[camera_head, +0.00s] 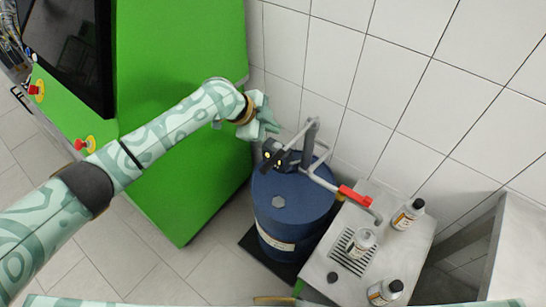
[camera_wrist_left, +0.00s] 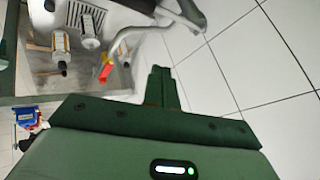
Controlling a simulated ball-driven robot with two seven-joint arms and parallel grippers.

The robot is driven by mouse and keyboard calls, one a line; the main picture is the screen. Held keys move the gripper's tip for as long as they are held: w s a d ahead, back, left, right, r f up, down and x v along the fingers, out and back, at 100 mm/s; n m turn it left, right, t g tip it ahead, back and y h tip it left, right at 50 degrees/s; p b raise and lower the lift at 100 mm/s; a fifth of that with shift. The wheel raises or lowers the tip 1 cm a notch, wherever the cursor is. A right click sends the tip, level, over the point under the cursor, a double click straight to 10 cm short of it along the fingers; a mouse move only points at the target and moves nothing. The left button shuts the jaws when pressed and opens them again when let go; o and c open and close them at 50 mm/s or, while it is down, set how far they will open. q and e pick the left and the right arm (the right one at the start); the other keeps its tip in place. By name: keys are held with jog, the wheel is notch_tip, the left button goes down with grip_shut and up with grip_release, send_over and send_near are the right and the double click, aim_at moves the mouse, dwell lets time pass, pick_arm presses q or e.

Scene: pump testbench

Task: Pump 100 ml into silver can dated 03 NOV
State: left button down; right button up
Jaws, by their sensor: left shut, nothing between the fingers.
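A blue drum (camera_head: 292,205) carries a grey hand pump (camera_head: 311,135) on its lid. The pump's spout pipe, with a red piece (camera_head: 354,196), reaches over a steel bench (camera_head: 318,262). A silver can (camera_head: 361,243) stands on the bench's drain grid near the spout end. Two more cans, one behind (camera_head: 408,214) and one in front (camera_head: 384,292), stand beside the grid. The label dates are too small to read. My left gripper (camera_head: 275,126) is shut and empty, left of the pump's upper end. Its fingers (camera_wrist_left: 162,88) show in the left wrist view. My right gripper is out of view.
A black fitting with yellow spots (camera_head: 272,157) sits at the drum's top. A green cabinet (camera_head: 182,130) with a dark screen stands at left, behind my left arm. White tiled walls (camera_head: 430,100) close off the back. A grey metal structure (camera_head: 508,255) stands at right.

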pick_arm(q)
jog(key=f+b, duration=0.1)
jog(key=b, duration=0.5)
send_near(281, 156)
jog(key=d, duration=0.1)
jog(key=w+d+f, duration=0.1)
jog(key=shift+w+d+f, duration=0.2)
jog(key=shift+d+f, duration=0.1)
jog(key=shift+d, duration=0.05)
jog(key=shift+s+f+b, duration=0.1)
jog(key=shift+f+b, duration=0.2)
jog(key=shift+f, duration=0.15)
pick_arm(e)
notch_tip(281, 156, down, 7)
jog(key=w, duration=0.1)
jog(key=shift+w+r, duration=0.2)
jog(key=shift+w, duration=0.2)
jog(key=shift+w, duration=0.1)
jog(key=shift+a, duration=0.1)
pick_arm(q)
jog(key=shift+f, duration=0.4)
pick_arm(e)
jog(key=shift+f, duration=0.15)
